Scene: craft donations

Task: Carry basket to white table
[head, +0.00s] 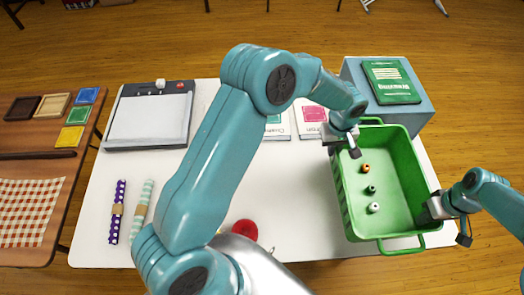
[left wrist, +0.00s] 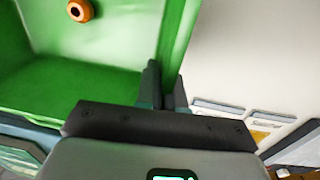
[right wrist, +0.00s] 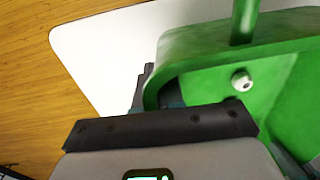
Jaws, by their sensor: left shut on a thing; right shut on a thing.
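The green basket (head: 347,207) is on or just above the right part of the white table (head: 285,205); I cannot tell whether it touches. Several small spools, among them an orange one (head: 366,169) and a white one (head: 374,208), lie in it. My left gripper (head: 345,135) is shut on the basket's far left rim. The wall between its fingers shows in the left wrist view (left wrist: 165,85). My right gripper (head: 436,206) is shut on the right rim, also seen in the right wrist view (right wrist: 145,90). My left arm hides the table's middle.
A blue-grey box (head: 420,112) with a green book (head: 391,82) stands close behind the basket. A paper trimmer (head: 150,115) and two fabric rolls (head: 118,210) lie at left. A red round thing (head: 244,231) is near the front edge. A brown table (head: 62,220) stands further left.

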